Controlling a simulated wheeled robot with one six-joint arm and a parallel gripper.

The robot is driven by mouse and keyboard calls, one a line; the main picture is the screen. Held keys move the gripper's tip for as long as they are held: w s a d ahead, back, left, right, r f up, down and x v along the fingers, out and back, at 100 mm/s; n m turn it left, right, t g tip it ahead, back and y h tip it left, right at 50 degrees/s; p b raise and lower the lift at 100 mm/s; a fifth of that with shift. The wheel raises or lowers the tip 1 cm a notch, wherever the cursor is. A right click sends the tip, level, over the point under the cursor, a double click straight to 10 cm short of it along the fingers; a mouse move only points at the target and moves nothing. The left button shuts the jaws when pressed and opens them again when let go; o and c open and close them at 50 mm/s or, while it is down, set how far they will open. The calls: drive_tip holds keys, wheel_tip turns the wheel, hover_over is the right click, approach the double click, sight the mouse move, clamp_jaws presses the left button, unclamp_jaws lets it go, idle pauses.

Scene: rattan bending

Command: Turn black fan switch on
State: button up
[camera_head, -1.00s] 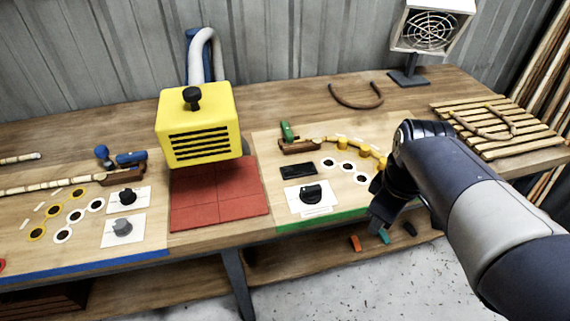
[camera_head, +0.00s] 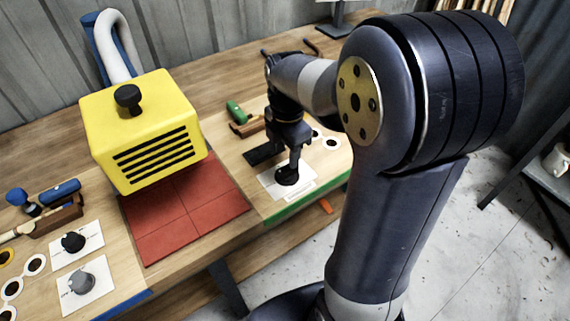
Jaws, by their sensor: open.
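A black rotary knob (camera_head: 287,177) sits on a white card (camera_head: 268,183) near the green front edge of the bench's right section. My gripper (camera_head: 292,163) points down right over this knob, its fingers open and close to it. I cannot tell whether they touch it. The gripper hides part of the knob and card. A second black knob (camera_head: 74,242) sits on another white card at the left. Of the fan, only the dark stand (camera_head: 338,22) shows at the top; its grille is out of view.
A yellow vented box (camera_head: 150,140) stands over red tiles (camera_head: 165,225) left of my gripper. A grey knob (camera_head: 81,282) is at the lower left. A green-handled tool (camera_head: 236,112) lies behind my gripper. A black plate (camera_head: 262,153) lies beside it.

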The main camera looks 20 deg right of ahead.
sight(287, 168)
wheel_tip(287, 168, down, 5)
drive_tip(key=shift+f, duration=0.2)
drive_tip(key=shift+c, duration=0.5)
clamp_jaws()
